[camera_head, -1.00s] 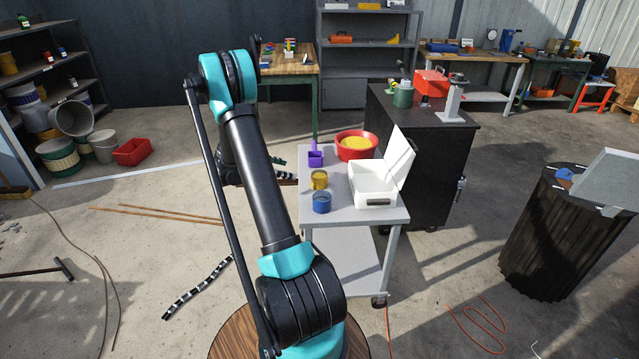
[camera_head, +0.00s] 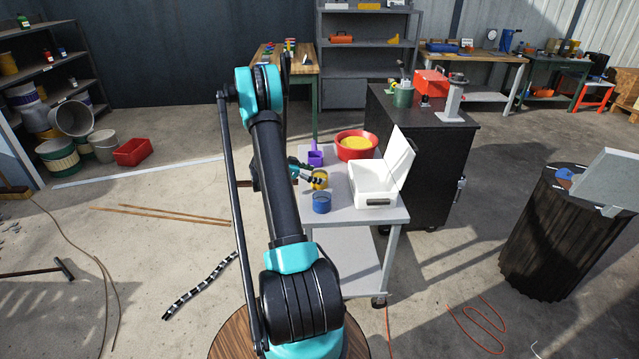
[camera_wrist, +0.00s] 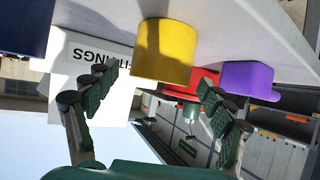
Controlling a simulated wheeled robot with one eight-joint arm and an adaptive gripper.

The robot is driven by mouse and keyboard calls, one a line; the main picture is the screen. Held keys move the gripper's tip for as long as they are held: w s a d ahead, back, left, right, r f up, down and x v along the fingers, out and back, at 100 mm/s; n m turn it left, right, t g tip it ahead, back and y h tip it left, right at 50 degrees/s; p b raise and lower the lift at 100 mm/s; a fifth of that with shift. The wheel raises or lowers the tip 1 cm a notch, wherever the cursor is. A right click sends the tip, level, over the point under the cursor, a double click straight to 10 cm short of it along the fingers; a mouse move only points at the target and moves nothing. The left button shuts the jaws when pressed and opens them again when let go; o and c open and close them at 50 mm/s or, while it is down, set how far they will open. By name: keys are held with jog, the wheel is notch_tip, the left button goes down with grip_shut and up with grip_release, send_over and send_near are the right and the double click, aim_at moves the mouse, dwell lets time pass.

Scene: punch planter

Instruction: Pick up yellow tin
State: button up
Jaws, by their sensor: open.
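The yellow tin (camera_head: 320,180) stands upright on the light grey cart (camera_head: 345,214), behind the blue tin (camera_head: 321,203). In the wrist view the yellow tin (camera_wrist: 165,52) is ahead of my gripper, centred between its fingers, and that view is upside down. My gripper (camera_wrist: 157,98) is open and empty, with its green and black finger pads spread on both sides. In the head view my gripper (camera_head: 309,175) is at the left side of the yellow tin, its fingers partly overlapping it. Whether they touch it cannot be told.
A white open box (camera_head: 374,185) stands right of the tins. A red bowl with yellow contents (camera_head: 356,146) and a purple scoop (camera_head: 316,157) are behind them. A black cabinet (camera_head: 432,150) stands behind the cart.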

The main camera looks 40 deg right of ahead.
jog(key=shift+x, duration=1.2)
jog(key=shift+c, duration=0.3)
jog(key=c, duration=1.4)
